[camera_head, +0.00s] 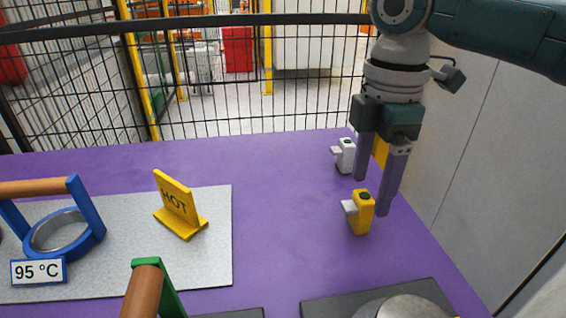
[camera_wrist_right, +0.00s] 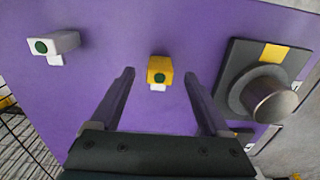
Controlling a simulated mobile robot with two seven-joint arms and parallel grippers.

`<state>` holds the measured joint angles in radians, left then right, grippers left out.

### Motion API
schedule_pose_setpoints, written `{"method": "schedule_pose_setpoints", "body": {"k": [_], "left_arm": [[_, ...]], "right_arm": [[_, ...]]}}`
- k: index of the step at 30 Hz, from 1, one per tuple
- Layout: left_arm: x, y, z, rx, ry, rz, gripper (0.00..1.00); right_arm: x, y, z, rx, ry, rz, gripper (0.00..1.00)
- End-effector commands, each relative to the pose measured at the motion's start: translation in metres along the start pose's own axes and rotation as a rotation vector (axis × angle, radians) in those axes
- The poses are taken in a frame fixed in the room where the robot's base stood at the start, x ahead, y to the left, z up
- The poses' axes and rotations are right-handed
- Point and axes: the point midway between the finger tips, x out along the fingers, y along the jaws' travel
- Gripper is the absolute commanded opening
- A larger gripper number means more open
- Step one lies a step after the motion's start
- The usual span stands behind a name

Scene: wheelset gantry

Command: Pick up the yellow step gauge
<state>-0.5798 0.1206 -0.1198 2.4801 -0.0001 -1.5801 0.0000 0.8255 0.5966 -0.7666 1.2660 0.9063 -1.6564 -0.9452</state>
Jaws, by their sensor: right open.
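The yellow step gauge (camera_head: 360,216) stands upright on the purple table, with a green dot on top and a pale step at its side. In the right wrist view the gauge (camera_wrist_right: 160,69) shows near the line between the two fingertips. My right gripper (camera_head: 372,196) is open and empty, its fingers pointing down. It is close above and behind the gauge in the head view; I see no contact. My left gripper is not in view.
A similar white gauge (camera_head: 346,156) stands farther back. A grey mat (camera_head: 215,255) at left holds a yellow HOT sign (camera_head: 178,203) and a blue-framed ring (camera_head: 60,235). A dark plate (camera_head: 425,292) with a metal cylinder (camera_head: 400,307) is in front. A wire fence backs the table.

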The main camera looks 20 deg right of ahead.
Motion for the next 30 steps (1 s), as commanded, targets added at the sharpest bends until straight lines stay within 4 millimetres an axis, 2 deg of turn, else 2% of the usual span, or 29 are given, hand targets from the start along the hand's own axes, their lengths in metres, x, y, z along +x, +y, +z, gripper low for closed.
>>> {"method": "schedule_pose_setpoints", "body": {"k": [12, 20, 30], "left_arm": [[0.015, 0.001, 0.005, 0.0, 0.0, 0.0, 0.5], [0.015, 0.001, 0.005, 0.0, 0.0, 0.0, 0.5], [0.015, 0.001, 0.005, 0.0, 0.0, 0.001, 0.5]], "right_arm": [[0.054, -0.001, -0.01, 0.001, -0.001, -0.001, 0.8], [0.056, -0.001, -0.01, 0.0, 0.0, 0.001, 0.8], [0.056, -0.001, -0.01, 0.0, 0.0, 0.002, 0.44]]}}
